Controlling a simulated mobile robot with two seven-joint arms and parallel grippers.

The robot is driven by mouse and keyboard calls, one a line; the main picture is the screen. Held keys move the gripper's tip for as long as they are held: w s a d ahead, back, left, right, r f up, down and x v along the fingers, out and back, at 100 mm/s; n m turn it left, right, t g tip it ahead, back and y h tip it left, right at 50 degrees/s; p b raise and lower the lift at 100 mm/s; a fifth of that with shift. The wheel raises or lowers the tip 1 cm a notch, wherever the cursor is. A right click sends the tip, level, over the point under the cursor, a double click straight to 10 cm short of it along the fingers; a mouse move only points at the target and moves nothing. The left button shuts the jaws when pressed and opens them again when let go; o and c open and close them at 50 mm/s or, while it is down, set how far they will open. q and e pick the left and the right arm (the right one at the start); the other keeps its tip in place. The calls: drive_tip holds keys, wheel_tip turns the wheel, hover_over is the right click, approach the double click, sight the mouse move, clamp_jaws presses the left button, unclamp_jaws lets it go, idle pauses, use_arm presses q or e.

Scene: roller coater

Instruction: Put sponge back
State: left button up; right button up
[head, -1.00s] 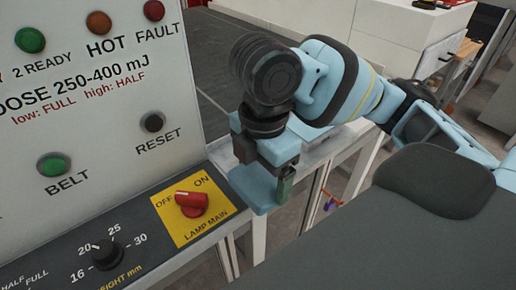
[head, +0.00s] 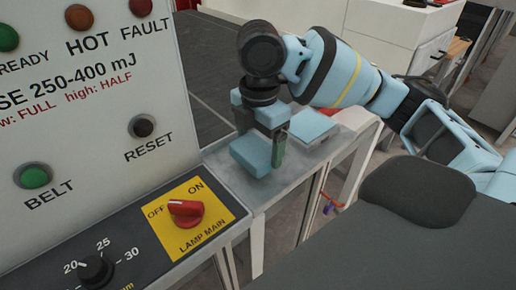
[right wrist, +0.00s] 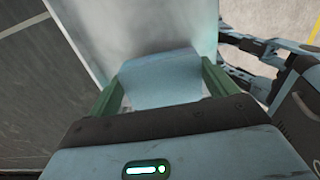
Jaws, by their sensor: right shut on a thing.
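My right gripper (head: 264,146) is shut on a light-blue block, which I take to be the sponge (head: 250,158). In the head view it hangs low over the grey metal ledge beside the control panel; whether it touches the ledge I cannot tell. One green finger shows at its right side, the other is hidden. In the right wrist view the sponge (right wrist: 160,77) sits between the two green fingers (right wrist: 162,88). A flat light-blue piece (head: 312,127) lies on the ledge behind and right of the gripper. My left gripper is not in view.
The control panel (head: 95,120) with lamps and buttons stands at the left. A red LAMP MAIN switch (head: 186,208) on a yellow plate and a black height knob (head: 95,271) are in front. The grey ledge (head: 222,180) is bare left of the sponge.

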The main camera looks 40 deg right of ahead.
sight(259, 145)
wheel_tip(259, 145, down, 2)
drive_tip(key=shift+f, duration=0.1)
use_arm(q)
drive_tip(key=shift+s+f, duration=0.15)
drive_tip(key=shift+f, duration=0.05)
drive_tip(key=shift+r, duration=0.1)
use_arm(e)
drive_tip(key=o, duration=0.8)
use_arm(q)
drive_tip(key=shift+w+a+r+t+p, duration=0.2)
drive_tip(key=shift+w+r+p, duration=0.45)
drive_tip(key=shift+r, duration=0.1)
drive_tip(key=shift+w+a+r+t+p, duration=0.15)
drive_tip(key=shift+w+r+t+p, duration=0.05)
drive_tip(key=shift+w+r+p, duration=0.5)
use_arm(e)
drive_tip(key=shift+r, duration=6.1)
